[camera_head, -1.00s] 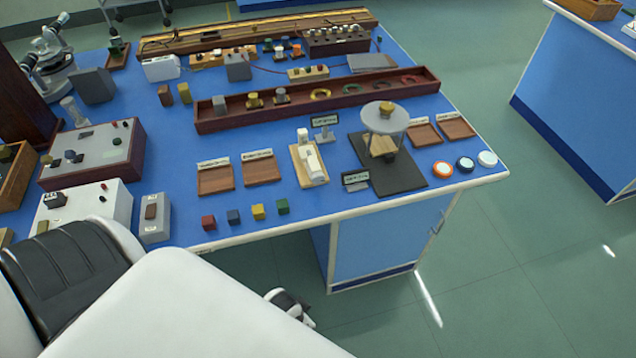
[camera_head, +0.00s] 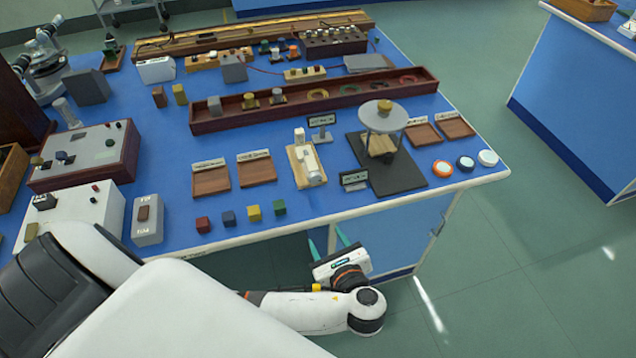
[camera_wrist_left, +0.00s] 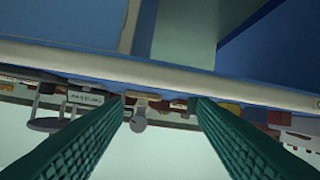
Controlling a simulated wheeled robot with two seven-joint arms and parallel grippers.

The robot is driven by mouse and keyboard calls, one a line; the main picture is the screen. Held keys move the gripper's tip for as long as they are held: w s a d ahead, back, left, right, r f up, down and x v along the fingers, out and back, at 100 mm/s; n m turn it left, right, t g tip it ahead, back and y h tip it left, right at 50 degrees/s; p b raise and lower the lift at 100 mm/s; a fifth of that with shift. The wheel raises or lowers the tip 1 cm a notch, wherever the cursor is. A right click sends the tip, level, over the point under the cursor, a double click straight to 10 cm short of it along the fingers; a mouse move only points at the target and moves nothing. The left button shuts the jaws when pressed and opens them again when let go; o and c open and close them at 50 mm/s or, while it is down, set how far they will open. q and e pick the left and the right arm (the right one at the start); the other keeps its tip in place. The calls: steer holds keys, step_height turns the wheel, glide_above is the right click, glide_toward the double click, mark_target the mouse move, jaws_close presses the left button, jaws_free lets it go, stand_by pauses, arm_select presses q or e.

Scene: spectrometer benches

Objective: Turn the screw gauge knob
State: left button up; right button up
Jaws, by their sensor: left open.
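The screw gauge (camera_head: 302,158) is a pale device on a small wooden base near the front edge of the blue bench. Its light round knob (camera_head: 315,178) faces the front edge. My left gripper (camera_head: 328,240) has two green fingers spread apart with nothing between them. It is in front of the bench edge, short of the gauge and clear of it. In the left wrist view the picture is upside down, and the gauge and its rounded knob (camera_wrist_left: 138,123) show between the open fingers (camera_wrist_left: 157,101), beyond the bench edge. My right gripper is not in view.
Small coloured cubes (camera_head: 254,213) and wooden trays (camera_head: 257,168) lie left of the gauge. A small sign (camera_head: 354,179) and a dark board (camera_head: 398,181) with a round-topped stand (camera_head: 385,118) are on the right. The bench's front edge (camera_head: 400,199) lies between gripper and gauge.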

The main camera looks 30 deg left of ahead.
mark_target(317, 180)
arm_select(q)
steer(key=w+a+r+m+t+y, duration=0.1)
steer(key=w+a, duration=0.2)
steer(key=w+a+r+m+t+p, duration=0.1)
steer(key=w+a+m, duration=0.1)
steer(key=w+a, duration=0.1)
steer(key=w+a+r+m+t+y, duration=0.1)
steer(key=w+a, duration=0.2)
steer(key=w, duration=0.1)
steer(key=shift+w+a+m+y, duration=0.3)
steer(key=shift+w+a, duration=0.05)
steer(key=shift+a, duration=0.05)
steer(key=shift+c, duration=0.5)
steer(key=c, duration=0.9)
